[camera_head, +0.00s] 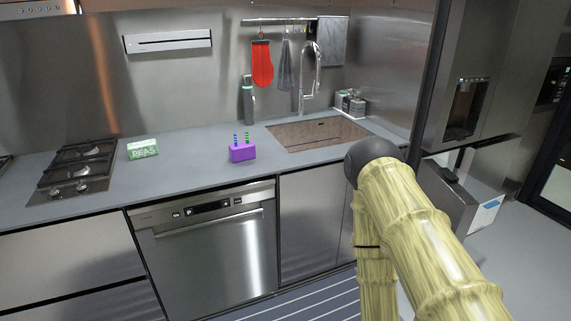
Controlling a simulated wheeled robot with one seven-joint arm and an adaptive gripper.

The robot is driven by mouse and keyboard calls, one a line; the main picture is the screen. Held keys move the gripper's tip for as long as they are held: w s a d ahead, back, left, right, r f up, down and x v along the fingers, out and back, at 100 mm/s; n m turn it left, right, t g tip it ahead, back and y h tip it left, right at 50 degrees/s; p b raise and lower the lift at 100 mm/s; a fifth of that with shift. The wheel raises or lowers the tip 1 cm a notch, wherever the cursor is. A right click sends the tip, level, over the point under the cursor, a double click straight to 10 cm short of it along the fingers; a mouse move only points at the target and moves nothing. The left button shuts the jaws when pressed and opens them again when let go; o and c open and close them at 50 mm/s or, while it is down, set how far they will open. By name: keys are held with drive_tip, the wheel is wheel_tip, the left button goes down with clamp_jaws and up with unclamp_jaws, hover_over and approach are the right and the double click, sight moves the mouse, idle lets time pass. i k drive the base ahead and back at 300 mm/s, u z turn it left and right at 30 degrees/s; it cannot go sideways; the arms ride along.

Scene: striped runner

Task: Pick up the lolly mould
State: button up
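The lolly mould (242,153) is a small purple block with striped green and blue sticks standing up from its top. It stands upright on the grey counter (190,175), above the dishwasher and left of the sink. My arm reaches in from the lower right, with a yellow bamboo-like surface and a dark rounded joint. My gripper is not in view, so its state and its place relative to the mould do not show.
A green and white peas packet (142,148) lies left of the mould, near the gas hob (75,172). The sink (318,132), tap (311,75) and dark bottle (247,100) are behind or right of it. The counter around the mould is clear.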

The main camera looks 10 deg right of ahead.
sight(244, 152)
drive_tip(key=z, duration=0.1)
drive_tip(key=k, duration=0.55)
drive_tip(key=z, duration=1.05)
drive_tip(key=i, duration=1.35)
drive_tip(key=u, duration=0.8)
drive_tip(key=i, duration=0.75)
drive_tip(key=u, duration=0.8)
